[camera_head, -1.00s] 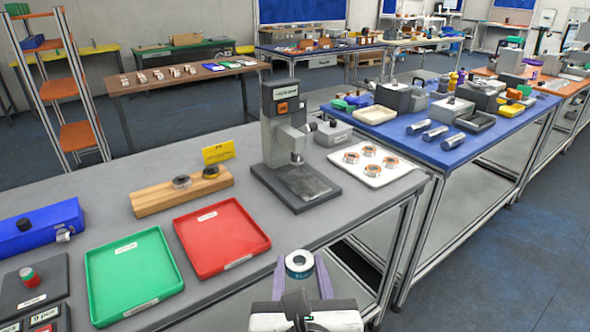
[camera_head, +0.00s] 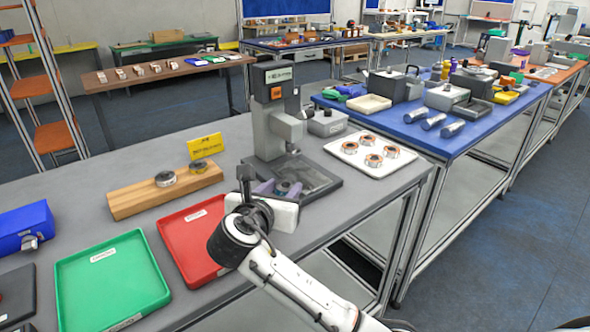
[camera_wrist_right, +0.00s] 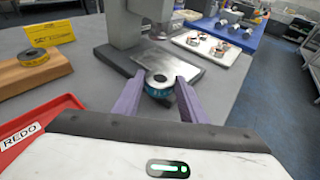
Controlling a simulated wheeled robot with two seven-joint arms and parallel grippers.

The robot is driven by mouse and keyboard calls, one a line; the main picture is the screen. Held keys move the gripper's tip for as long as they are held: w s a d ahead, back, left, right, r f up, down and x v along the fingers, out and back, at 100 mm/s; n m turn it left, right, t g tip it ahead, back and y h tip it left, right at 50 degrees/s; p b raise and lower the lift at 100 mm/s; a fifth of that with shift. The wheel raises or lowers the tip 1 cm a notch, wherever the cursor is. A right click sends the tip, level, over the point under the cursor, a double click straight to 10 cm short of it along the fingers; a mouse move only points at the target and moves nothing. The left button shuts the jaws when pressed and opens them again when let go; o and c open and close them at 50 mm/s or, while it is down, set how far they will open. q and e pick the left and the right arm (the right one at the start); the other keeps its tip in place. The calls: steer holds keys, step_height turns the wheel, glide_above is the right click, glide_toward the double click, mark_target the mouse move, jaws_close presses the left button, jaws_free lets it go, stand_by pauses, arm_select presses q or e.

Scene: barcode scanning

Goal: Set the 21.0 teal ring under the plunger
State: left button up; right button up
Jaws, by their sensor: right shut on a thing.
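The teal ring (camera_wrist_right: 159,85) is between the purple fingers of my right gripper (camera_wrist_right: 158,98), held at the front edge of the press's base plate. In the head view the ring (camera_head: 284,187) shows only partly behind my wrist, between the fingertips of my right gripper (camera_head: 279,189). The press (camera_head: 275,115) stands behind, with its plunger (camera_head: 293,148) above the dark base plate (camera_head: 318,178). The ring is in front of the plunger's axis. Whether it touches the plate I cannot tell. My left gripper is out of view.
A red tray (camera_head: 170,226) and a green tray (camera_head: 72,272) lie to the left. A wooden block with rings (camera_head: 130,201) and a yellow sign (camera_head: 204,146) stand behind them. A white tray (camera_head: 346,150) of copper-coloured rings is right of the press.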

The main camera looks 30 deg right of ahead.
mark_target(294, 177)
steer(key=w+d, duration=0.3)
steer(key=d, duration=0.1)
steer(key=shift+w+d+r, duration=0.1)
steer(key=shift+w+d, duration=0.05)
steer(key=shift+w, duration=0.25)
steer(key=w+d, duration=0.3)
steer(key=shift+d, duration=0.3)
steer(key=shift+f, duration=0.35)
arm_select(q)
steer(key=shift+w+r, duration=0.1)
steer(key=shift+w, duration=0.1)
arm_select(e)
steer(key=shift+a, duration=0.1)
steer(key=o, duration=1.2)
steer(key=shift+f, duration=0.15)
